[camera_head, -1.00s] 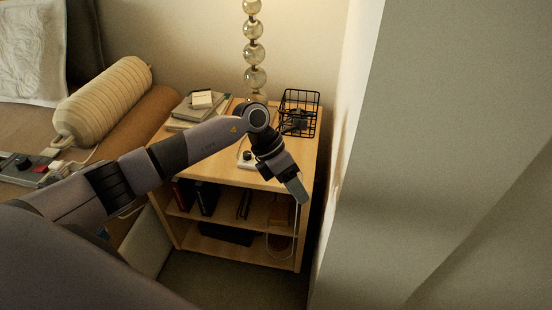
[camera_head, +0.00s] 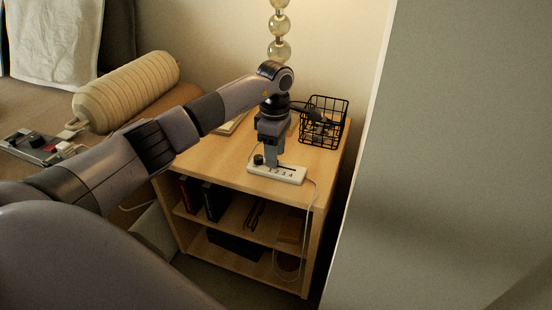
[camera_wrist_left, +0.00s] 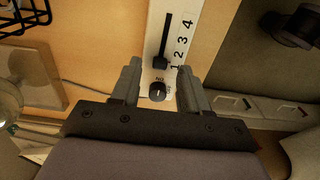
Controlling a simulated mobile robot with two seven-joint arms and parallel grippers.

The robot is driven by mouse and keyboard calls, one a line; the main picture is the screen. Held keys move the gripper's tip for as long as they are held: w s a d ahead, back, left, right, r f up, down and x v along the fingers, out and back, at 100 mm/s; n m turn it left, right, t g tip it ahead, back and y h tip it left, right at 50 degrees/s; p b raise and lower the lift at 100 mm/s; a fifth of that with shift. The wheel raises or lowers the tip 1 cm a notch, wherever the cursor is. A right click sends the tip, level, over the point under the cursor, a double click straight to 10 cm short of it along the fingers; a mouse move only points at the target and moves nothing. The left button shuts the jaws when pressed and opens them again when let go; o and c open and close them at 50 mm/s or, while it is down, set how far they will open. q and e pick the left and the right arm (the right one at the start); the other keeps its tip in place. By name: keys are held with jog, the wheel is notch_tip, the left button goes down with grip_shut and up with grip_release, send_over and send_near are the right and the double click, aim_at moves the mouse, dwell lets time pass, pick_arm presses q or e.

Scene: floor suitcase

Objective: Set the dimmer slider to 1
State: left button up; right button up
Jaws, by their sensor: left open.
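The white dimmer panel (camera_head: 290,179) lies near the front edge of the shelf top. It also shows in the left wrist view (camera_wrist_left: 153,45), with a dark slot and the numbers 1 to 4 beside it. The small black slider (camera_wrist_left: 160,62) is at the slot's end beside the 1. A round black knob (camera_wrist_left: 157,91) with on/off lettering sits beyond that end; it also shows in the head view (camera_head: 258,160). My left gripper (camera_head: 273,160) points down over the panel. In the wrist view its open fingers (camera_wrist_left: 159,68) stand either side of the panel, around the slider. Contact cannot be told.
A black wire basket (camera_head: 325,125) stands behind on the wooden shelf unit (camera_head: 215,157). A bead-stemmed lamp (camera_head: 279,50) is at the back. A white cable (camera_head: 315,197) runs from the panel over the front edge. A wall (camera_head: 440,160) is close on the right.

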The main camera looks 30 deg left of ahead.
pick_arm(q)
jog(key=shift+f, duration=0.75)
grip_shut()
